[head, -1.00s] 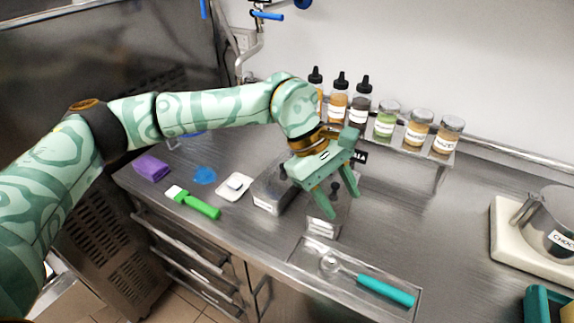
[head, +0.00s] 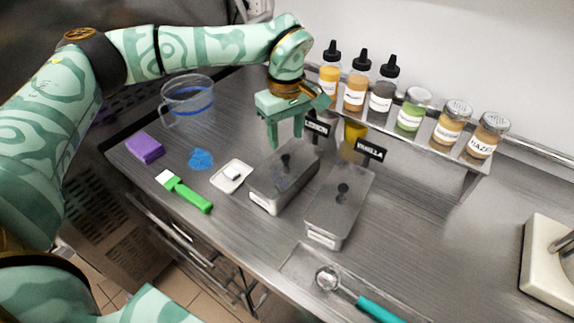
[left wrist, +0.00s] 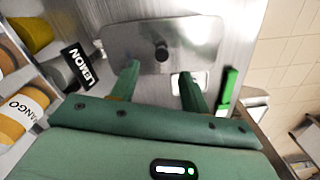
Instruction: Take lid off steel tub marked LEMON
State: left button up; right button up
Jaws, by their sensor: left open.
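The steel tub behind which the LEMON sign (head: 316,126) stands is the left one of two (head: 268,200). Its flat grey lid (head: 270,178) is on, with a black knob (head: 285,159). My left gripper (head: 285,144) is open and empty, fingers pointing down, at the far end of this lid. In the left wrist view the lid (left wrist: 120,40) and its knob (left wrist: 161,52) lie ahead of the two spread fingers (left wrist: 159,85); the knob appears just beyond the fingertips, and the LEMON sign (left wrist: 77,67) is at left. My right gripper is out of view.
A second lidded tub (head: 330,228) with a VANILLA sign (head: 370,148) stands close at right. Bottles and jars (head: 410,110) line a shelf behind. A scoop (head: 360,302), green brush (head: 190,195), purple sponge (head: 144,148) and clear jug (head: 188,103) lie around.

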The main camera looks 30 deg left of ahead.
aim_at(286, 157)
pick_arm(q)
jog(key=shift+s+f, duration=0.2)
jog(key=shift+f, duration=0.5)
notch_tip(286, 157, down, 4)
jog(key=shift+d+f+b, duration=0.1)
jog(key=shift+f+b, duration=0.15)
jog(key=shift+b, duration=0.35)
grip_shut()
